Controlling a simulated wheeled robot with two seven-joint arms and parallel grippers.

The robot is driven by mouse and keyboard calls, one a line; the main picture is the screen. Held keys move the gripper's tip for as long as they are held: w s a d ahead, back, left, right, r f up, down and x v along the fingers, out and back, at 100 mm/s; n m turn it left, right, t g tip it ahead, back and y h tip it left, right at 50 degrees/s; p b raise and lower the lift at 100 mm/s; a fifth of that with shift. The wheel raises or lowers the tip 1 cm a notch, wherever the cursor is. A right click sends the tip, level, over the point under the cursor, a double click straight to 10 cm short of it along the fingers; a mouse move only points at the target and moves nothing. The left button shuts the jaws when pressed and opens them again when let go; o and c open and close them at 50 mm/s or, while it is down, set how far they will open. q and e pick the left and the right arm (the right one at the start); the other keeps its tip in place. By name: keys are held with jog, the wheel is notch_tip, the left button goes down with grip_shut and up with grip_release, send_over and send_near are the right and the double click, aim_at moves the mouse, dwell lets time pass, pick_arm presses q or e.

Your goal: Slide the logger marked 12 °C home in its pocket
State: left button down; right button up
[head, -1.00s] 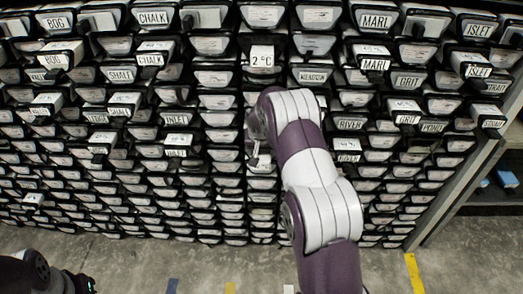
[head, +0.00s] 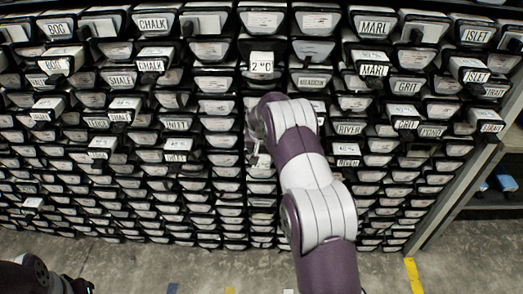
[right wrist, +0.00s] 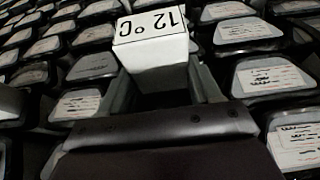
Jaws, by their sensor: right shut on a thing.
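The logger marked 12 °C (right wrist: 152,48) is a white block in the right wrist view, its label upside down there. My right gripper (right wrist: 163,88) is shut on it, with a dark finger along its right side. In the head view the right gripper (head: 254,154) is at the rack front, mostly hidden behind my arm. The held logger cannot be made out there. I cannot tell how deep the logger sits in its pocket. Another white label reading 2 °C (head: 262,65) shows higher in the rack. My left gripper is not clearly visible.
A rack of black trays with white core liners fills the view, with name labels such as MARL (head: 374,70) and CHALK (head: 153,53). Neighbouring tray ends (right wrist: 270,78) stand close around the right gripper.

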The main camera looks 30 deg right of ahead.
jog(key=shift+w+d, duration=0.25)
jog(key=shift+w, duration=0.15)
jog(key=o, duration=1)
jog(key=shift+r, duration=0.15)
jog(key=shift+o, duration=0.9)
jog(key=shift+d, duration=0.1)
jog(key=shift+r, duration=0.1)
jog(key=shift+r, duration=0.25)
jog(key=v, duration=1.2)
jog(key=shift+s+b, duration=0.2)
jog(key=shift+b, duration=0.25)
jog(key=shift+f, duration=0.15)
